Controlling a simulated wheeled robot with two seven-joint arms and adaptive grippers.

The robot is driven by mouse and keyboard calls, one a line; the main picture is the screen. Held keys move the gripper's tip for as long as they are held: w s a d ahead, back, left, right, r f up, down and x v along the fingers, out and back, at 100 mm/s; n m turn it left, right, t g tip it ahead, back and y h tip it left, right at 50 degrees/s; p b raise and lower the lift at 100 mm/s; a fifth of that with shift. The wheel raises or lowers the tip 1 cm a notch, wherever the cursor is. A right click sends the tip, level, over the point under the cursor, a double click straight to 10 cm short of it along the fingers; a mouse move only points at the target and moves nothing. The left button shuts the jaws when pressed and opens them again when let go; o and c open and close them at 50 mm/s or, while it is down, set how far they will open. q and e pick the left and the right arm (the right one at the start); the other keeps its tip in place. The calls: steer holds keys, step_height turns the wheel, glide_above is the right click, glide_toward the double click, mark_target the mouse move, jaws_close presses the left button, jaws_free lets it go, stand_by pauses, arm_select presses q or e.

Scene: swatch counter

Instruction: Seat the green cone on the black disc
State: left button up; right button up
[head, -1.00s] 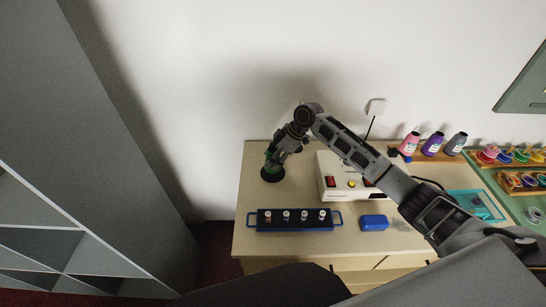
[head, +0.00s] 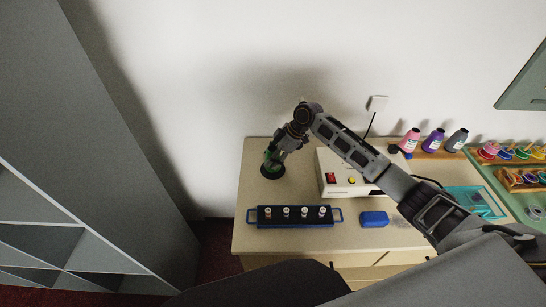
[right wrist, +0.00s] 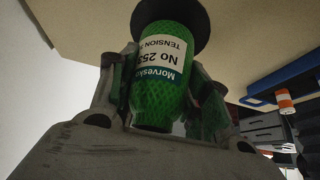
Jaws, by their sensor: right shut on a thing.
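The green cone (right wrist: 158,85) with a white and blue label is held between the fingers of my right gripper (right wrist: 160,105), which is shut on it. The cone's wide end is at the black disc (right wrist: 195,14) in the right wrist view. In the head view the black disc (head: 272,172) lies at the counter's back left. The cone (head: 269,161) and my right gripper (head: 273,155) are right over it, and the gripper partly hides the cone. I cannot tell whether cone and disc touch. My left gripper is not in view.
A blue tray (head: 253,222) with several pegs lies in front of the disc. A cream machine (head: 335,188) stands to the right, with a blue box (head: 374,219) before it. Several thread cones, one of them purple (head: 433,142), stand at the back right. The wall is close behind.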

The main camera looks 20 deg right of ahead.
steer(key=o, duration=1.2)
steer(key=shift+c, duration=0.2)
steer(key=v, duration=1.2)
stand_by(0.3)
